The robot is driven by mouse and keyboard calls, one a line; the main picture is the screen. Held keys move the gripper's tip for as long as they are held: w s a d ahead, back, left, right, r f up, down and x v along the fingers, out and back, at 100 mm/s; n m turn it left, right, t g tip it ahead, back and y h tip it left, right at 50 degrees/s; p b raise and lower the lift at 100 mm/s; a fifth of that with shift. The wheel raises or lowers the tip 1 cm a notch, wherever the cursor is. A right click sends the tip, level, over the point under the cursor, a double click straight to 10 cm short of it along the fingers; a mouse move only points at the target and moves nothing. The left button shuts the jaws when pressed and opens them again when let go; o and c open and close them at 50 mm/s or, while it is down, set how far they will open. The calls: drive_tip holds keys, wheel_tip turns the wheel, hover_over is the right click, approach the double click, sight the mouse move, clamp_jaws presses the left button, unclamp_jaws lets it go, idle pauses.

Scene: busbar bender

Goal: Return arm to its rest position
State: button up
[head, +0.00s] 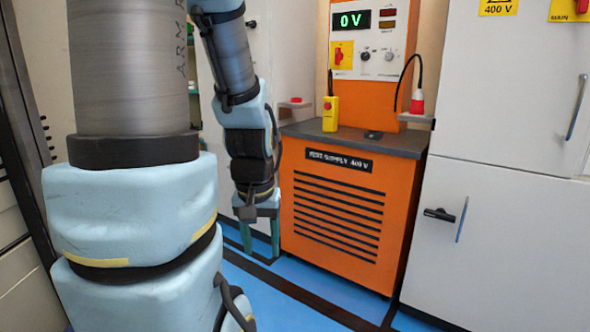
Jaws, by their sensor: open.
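My arm fills the left of the head view, with its upper links close to the camera.
On the cabinet's dark top stands a yellow control box (330,114) with a red button. The panel above has a display (351,20) reading 0 V. White cabinets (497,220) stand right. Blue floor (290,305) lies open in front.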

wheel_tip(320, 180, up, 17)
drive_tip(key=p, duration=1.4)
drive_tip(key=shift+r+p, duration=0.15)
drive_tip(key=shift+p, duration=0.25)
